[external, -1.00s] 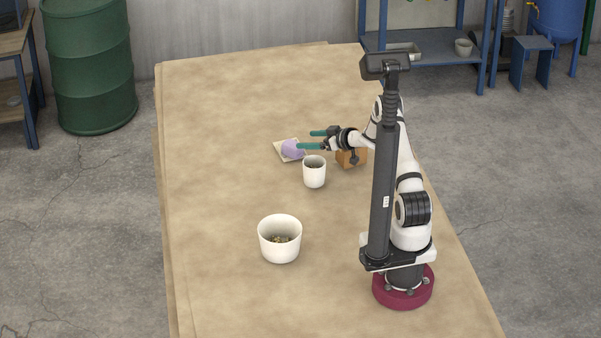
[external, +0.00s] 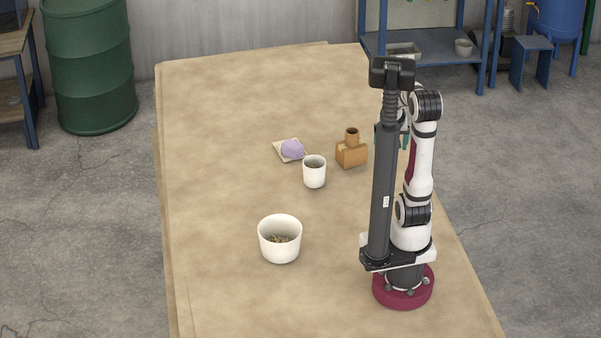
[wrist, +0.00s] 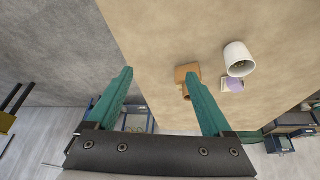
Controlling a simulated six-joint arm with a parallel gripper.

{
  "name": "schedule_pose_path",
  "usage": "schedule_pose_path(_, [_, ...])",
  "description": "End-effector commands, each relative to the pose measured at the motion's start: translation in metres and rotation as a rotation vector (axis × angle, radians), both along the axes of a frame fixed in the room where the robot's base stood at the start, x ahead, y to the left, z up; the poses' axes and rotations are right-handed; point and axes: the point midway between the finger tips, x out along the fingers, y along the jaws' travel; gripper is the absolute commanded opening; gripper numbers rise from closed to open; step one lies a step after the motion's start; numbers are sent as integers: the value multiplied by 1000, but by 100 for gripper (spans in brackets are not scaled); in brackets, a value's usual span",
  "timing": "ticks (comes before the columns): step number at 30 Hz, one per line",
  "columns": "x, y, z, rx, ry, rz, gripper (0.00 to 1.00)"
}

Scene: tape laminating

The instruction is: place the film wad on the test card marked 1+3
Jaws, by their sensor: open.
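Any marking on the card is too small to read.
A white cup (external: 314,174) stands just in front of the card. A brown block with a round brown piece on top (external: 352,154) stands to its right. A white bowl (external: 280,246) holding small bits is nearer the front. The left of the table is clear.

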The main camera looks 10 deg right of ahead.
Motion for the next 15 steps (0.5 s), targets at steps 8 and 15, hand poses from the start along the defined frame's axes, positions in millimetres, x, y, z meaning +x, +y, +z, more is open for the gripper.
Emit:
schedule_pose_path(8, [-193, 75, 2, 330, 397, -184, 85])
schedule_pose_path(15, [-203, 80, 3, 353, 424, -191, 85])
